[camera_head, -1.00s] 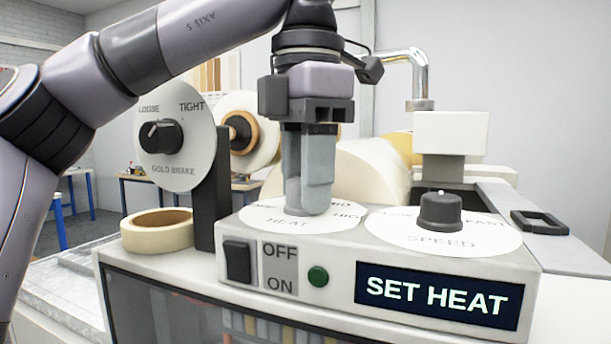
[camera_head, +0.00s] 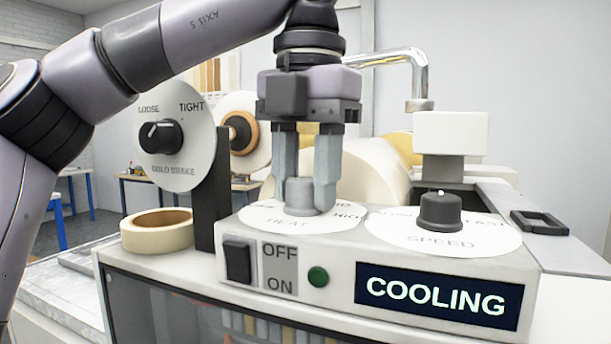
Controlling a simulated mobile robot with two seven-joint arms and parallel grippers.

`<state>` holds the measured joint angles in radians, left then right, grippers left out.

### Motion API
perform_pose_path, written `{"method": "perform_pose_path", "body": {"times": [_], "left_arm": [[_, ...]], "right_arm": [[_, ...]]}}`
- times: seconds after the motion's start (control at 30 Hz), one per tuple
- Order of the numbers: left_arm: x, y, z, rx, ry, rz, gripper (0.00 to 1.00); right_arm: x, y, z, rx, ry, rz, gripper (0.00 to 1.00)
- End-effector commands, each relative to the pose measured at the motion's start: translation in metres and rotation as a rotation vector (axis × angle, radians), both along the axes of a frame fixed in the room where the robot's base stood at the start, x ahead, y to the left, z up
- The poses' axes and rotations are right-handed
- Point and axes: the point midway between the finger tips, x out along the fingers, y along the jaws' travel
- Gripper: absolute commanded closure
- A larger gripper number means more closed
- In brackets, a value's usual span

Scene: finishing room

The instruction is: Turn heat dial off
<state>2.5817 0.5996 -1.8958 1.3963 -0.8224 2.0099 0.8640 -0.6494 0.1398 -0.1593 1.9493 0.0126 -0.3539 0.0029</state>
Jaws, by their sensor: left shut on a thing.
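The heat dial is a grey knob (camera_head: 301,196) on a round white plate (camera_head: 264,216) marked HEAT, on top of the machine. My left gripper (camera_head: 306,200) points straight down over it, with one finger on each side, shut on the knob. The fingers partly hide the plate's lettering, and I cannot read where the dial points. The display (camera_head: 438,298) on the machine's front reads COOLING. My right gripper is not in view.
The black speed dial (camera_head: 440,211) stands close to the right. The gold brake dial (camera_head: 160,137) is upright at the left on a dark post. A tape roll (camera_head: 157,232) lies near it. A power switch (camera_head: 238,262) and green light (camera_head: 318,276) are on the front.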

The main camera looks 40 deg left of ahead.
Motion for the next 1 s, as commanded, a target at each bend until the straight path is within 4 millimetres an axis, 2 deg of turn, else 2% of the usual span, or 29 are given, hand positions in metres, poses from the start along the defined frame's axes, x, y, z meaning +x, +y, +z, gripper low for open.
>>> {"method": "perform_pose_path", "body": {"times": [0.37, 0.4, 0.47, 0.8, 1.0], "left_arm": [[0.000, 0.001, 0.002, 0.000, -0.005, 0.009, 0.91], [0.000, 0.001, 0.002, 0.000, -0.005, 0.009, 0.51], [0.000, 0.001, 0.002, 0.000, -0.004, 0.008, 0.35], [0.000, 0.000, 0.002, 0.000, -0.001, 0.006, 0.35], [0.000, -0.001, 0.013, 0.003, -0.001, 0.007, 0.35]], "right_arm": [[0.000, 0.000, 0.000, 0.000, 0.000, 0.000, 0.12], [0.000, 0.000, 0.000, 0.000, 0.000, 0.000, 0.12], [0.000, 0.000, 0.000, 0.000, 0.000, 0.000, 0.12], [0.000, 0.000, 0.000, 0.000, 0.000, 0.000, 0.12], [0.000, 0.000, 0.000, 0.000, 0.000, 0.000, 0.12]]}}
